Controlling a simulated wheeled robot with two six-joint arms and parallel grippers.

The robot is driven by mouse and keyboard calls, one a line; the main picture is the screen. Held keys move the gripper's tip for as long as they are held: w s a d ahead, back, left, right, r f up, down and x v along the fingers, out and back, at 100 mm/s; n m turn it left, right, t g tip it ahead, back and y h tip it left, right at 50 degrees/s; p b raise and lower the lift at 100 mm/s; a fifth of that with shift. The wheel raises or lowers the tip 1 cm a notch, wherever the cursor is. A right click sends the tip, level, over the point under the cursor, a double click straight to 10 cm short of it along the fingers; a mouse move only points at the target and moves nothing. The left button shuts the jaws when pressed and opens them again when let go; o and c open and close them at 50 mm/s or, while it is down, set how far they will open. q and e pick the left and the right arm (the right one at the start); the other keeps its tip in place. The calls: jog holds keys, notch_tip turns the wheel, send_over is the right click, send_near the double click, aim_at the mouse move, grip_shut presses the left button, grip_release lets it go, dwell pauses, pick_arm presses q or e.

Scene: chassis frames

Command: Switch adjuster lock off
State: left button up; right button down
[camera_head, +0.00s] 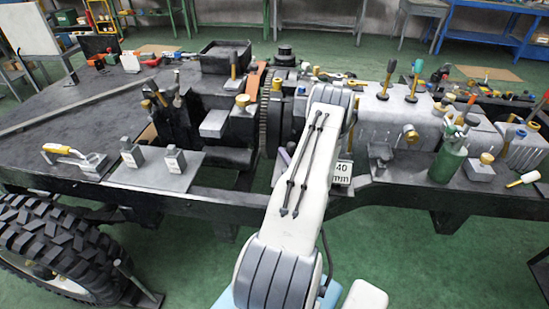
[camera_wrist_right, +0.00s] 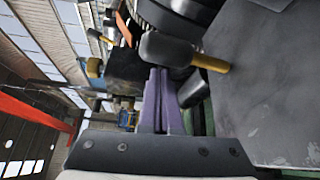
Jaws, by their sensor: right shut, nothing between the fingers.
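My right gripper (camera_wrist_right: 158,75) shows in the right wrist view with its two purple fingers shut together and nothing between them. Just right of the fingertips is a dark rounded knob with a yellow stem (camera_wrist_right: 185,51); I cannot tell whether they touch. I cannot tell for sure which part is the adjuster lock or whether it is on or off. In the head view my white right arm reaches over the middle of the chassis (camera_head: 95,110) and hides most of the gripper and what is in front of it. My left gripper is not in view.
A green bottle (camera_head: 450,160) stands at the front right edge. A large tyre (camera_head: 60,245) is at the lower left.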

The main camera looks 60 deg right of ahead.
jog(key=w+a, duration=0.2)
jog(key=shift+w, duration=0.35)
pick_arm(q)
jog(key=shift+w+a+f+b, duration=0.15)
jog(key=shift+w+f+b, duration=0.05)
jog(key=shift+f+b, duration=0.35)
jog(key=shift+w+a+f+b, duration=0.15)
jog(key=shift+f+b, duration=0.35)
pick_arm(e)
jog(key=v, duration=1)
jog(key=shift+f, duration=0.45)
